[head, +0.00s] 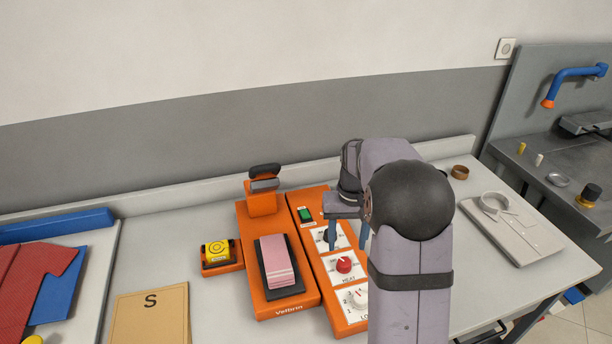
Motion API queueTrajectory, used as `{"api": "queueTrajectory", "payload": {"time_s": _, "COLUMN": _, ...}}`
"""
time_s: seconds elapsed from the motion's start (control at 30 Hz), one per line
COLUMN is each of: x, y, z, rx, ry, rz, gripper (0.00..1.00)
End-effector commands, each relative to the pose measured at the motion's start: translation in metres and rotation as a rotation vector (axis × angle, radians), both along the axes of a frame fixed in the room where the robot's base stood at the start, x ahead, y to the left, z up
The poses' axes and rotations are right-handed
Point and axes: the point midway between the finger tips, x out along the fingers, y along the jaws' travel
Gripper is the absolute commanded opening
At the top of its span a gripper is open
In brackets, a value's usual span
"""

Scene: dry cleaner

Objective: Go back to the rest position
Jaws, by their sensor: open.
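My gripper (347,236) is above the right-hand orange control panel (293,208). My own arm covers the right part of the panel. A red knob (344,265) sits just below the fingertips in the picture, and a white dial (357,299) is partly hidden by the arm. A green switch (306,214) lies to the left of the fingers. Whether the fingers touch the panel cannot be told.
An orange press (247,285) with a pink striped cloth (280,262) stands left of the panel. A folded shirt (518,235) and a brown ring (460,172) are at right.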

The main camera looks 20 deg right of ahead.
Motion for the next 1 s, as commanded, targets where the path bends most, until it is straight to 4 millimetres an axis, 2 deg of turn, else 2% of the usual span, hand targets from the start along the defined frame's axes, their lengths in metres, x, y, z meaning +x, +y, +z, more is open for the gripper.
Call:
{"api": "queueTrajectory", "payload": {"time_s": 0.17, "x": -0.011, "y": 0.012, "z": 0.002, "rx": 0.0, "ry": -0.001, "rz": 0.019, "gripper": 0.5}}
{"api": "queueTrajectory", "payload": {"time_s": 0.27, "x": -0.028, "y": 0.029, "z": 0.003, "rx": 0.0, "ry": 0.0, "rz": 0.047, "gripper": 0.5}}
{"api": "queueTrajectory", "payload": {"time_s": 0.37, "x": -0.054, "y": 0.05, "z": 0.003, "rx": 0.0, "ry": 0.0, "rz": 0.083, "gripper": 0.5}}
{"api": "queueTrajectory", "payload": {"time_s": 0.5, "x": -0.099, "y": 0.079, "z": -0.001, "rx": -0.001, "ry": -0.001, "rz": 0.141, "gripper": 0.5}}
{"api": "queueTrajectory", "payload": {"time_s": 0.7, "x": -0.161, "y": 0.107, "z": -0.013, "rx": -0.001, "ry": -0.002, "rz": 0.213, "gripper": 0.5}}
{"api": "queueTrajectory", "payload": {"time_s": 0.83, "x": -0.189, "y": 0.116, "z": -0.021, "rx": -0.001, "ry": -0.001, "rz": 0.242, "gripper": 0.5}}
{"api": "queueTrajectory", "payload": {"time_s": 1.0, "x": -0.204, "y": 0.12, "z": -0.026, "rx": -0.001, "ry": 0.0, "rz": 0.258, "gripper": 0.5}}
